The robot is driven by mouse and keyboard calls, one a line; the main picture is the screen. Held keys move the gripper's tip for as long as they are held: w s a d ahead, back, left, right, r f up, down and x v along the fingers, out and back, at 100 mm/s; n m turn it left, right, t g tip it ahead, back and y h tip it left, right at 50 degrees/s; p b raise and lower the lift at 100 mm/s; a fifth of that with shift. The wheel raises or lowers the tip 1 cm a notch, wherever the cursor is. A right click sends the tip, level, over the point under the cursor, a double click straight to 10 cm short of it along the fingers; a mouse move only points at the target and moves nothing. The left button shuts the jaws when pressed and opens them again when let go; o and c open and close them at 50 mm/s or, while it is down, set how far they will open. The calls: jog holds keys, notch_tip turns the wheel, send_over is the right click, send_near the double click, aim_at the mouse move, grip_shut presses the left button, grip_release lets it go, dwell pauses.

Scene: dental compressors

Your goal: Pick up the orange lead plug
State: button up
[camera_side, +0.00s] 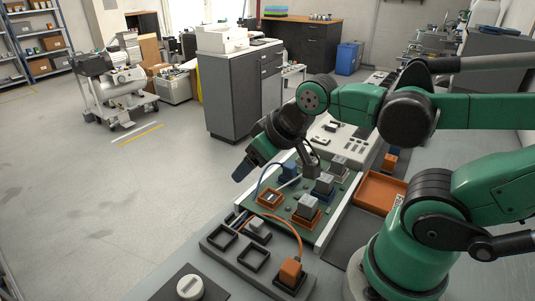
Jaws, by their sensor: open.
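The orange lead plug (290,271) is an orange block near the front end of the bench. It sits in a dark square holder, and an orange cable (298,236) arcs from it back toward the green board. My gripper (313,172) points down over the far part of the board, well behind the plug and apart from it. It is open; its fingertips are small in this view, and I see nothing held between them.
The green board (285,216) carries several grey-topped connectors in orange and blue sockets, plus a blue cable (262,177). Empty dark square holders (254,259) lie left of the plug. An orange tray (380,192) stands to the right. A round white knob (189,287) is at front left.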

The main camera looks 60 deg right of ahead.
jog(key=s+a+f+g, duration=0.3)
jog(key=s+a+g, duration=0.1)
jog(key=s+a, duration=0.2)
jog(key=g, duration=0.3)
send_over(291, 266)
jog(key=shift+f, duration=3.05)
grip_shut()
jog(key=shift+r, duration=0.15)
notch_tip(291, 266, up, 20)
